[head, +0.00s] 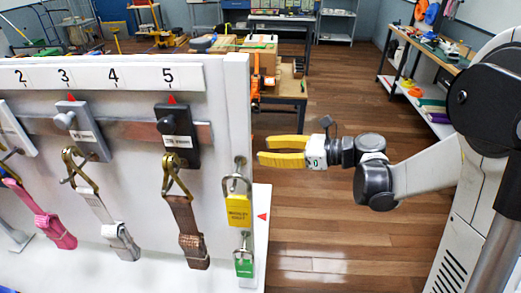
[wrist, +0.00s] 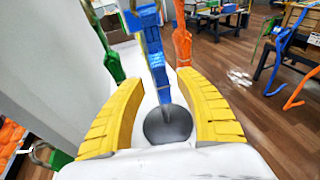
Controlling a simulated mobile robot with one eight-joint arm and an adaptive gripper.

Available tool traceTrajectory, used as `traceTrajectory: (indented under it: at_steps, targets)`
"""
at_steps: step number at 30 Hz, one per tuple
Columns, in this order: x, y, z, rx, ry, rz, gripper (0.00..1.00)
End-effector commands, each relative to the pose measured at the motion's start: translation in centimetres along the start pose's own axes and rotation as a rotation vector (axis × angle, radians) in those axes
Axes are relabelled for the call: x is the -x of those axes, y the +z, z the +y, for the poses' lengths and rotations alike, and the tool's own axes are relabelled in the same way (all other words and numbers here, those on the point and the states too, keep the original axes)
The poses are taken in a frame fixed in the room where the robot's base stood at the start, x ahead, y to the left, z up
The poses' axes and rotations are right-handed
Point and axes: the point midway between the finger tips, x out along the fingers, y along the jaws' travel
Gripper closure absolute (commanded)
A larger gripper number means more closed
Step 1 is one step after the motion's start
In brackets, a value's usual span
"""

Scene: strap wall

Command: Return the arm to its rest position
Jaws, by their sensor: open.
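My gripper (head: 282,152) has yellow fingers and hangs in the air just right of the white strap board's edge in the head view. It points left, toward the board. In the wrist view its two yellow fingers (wrist: 160,125) are spread apart with nothing held between them. My arm reaches in from the right of the head view.
The white board (head: 110,225) carries several straps on numbered hooks. A yellow padlock (head: 239,211) and a green padlock (head: 243,262) hang at its right edge, close to my gripper. A workbench (head: 428,60) stands at the back right. The wooden floor (head: 340,225) below my arm is clear.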

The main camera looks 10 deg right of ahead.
Motion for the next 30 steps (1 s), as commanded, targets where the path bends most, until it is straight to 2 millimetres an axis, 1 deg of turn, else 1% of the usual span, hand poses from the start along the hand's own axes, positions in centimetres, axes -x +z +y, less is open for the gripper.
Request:
traceTrajectory:
  at_steps: [1,6,9,13,18,20,23,26,28,30]
  targets:
    - [1.3,0.0,-0.1,-0.002,-0.005,0.0,0.59]
    - [5.2,0.0,-0.2,-0.001,-0.006,0.0,0.59]
    - [7.1,0.0,0.0,-0.001,-0.004,0.0,0.59]
    - [8.8,0.0,-0.1,-0.001,-0.003,0.0,0.59]
    - [9.5,0.0,0.0,0.003,0.0,0.002,0.59]
    - [9.4,0.0,0.3,0.019,-0.001,0.015,0.59]
    - [8.8,-0.1,1.2,0.099,-0.004,0.078,0.59]
    - [8.0,-0.6,3.0,0.262,0.0,0.2,0.59]
    - [7.7,-1.2,4.5,0.417,0.016,0.308,0.59]
    - [7.9,-2.0,6.1,0.585,0.045,0.419,0.59]
